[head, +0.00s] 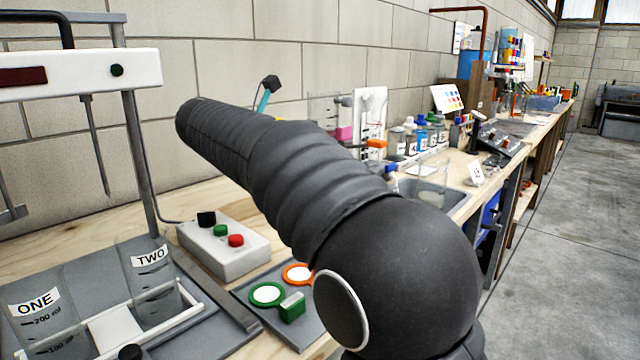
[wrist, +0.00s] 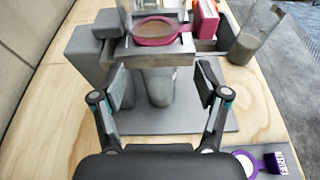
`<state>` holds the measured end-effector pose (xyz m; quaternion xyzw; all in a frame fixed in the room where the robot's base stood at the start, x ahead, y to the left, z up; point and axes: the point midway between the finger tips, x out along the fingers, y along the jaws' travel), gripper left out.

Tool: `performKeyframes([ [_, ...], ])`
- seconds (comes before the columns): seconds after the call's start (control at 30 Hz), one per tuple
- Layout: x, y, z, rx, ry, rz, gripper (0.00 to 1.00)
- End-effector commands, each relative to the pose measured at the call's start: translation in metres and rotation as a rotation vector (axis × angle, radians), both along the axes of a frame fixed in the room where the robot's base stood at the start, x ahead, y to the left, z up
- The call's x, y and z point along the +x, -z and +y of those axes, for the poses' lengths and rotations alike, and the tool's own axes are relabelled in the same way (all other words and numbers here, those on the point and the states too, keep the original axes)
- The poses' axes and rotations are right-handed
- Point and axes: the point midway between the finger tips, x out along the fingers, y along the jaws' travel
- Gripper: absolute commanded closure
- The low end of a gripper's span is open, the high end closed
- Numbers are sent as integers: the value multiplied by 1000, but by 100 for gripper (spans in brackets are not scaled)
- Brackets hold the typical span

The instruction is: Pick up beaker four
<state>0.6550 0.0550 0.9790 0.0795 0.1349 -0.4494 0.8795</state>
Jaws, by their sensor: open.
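No label reading FOUR is legible, so I cannot tell which beaker is beaker four. In the wrist view, my gripper (wrist: 163,78) is open and empty, with its fingers spread. A clear beaker with greyish contents (wrist: 160,90) stands ahead between the fingers, under a metal stand (wrist: 170,54). Another beaker with murky grey contents (wrist: 250,42) stands at the upper right, beyond the right finger. In the head view, beakers labelled ONE (head: 38,312) and TWO (head: 150,275) stand at the lower left. My arm hides my gripper there.
A pink-rimmed filter (wrist: 154,30) rests on the stand, with a grey block (wrist: 100,50) at its left. A purple ring tagged FINE (wrist: 245,163) lies lower right. In the head view, a control box (head: 222,248) and green filter (head: 267,294) are near. Labelled bottles (head: 412,140) stand farther back.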

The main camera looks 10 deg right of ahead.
Motion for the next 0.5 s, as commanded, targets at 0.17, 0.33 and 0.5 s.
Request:
performKeyframes([
  [0.17,4,11,4,-27,-7,12,26],
  [0.33,3,42,3,-27,-7,12,26],
  [0.5,3,71,3,-26,-5,10,26],
])
